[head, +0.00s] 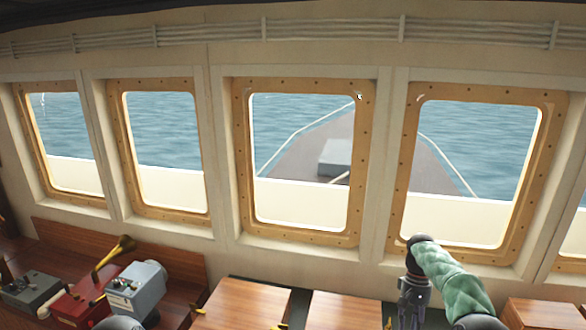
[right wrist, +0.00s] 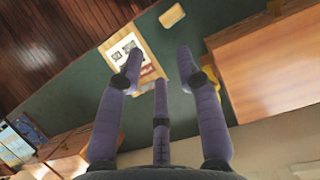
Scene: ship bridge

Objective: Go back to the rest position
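My right arm (head: 452,275) comes in from the bottom right of the head view in a green sleeve. It bends at a dark joint, and a grey part hangs down from there; its fingers cannot be made out in that view. In the right wrist view my right gripper (right wrist: 160,68) shows three long purple fingers with dark joints. They are spread apart with nothing held between them. My left gripper is not in view.
Wooden consoles (head: 240,302) stand below the windows.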

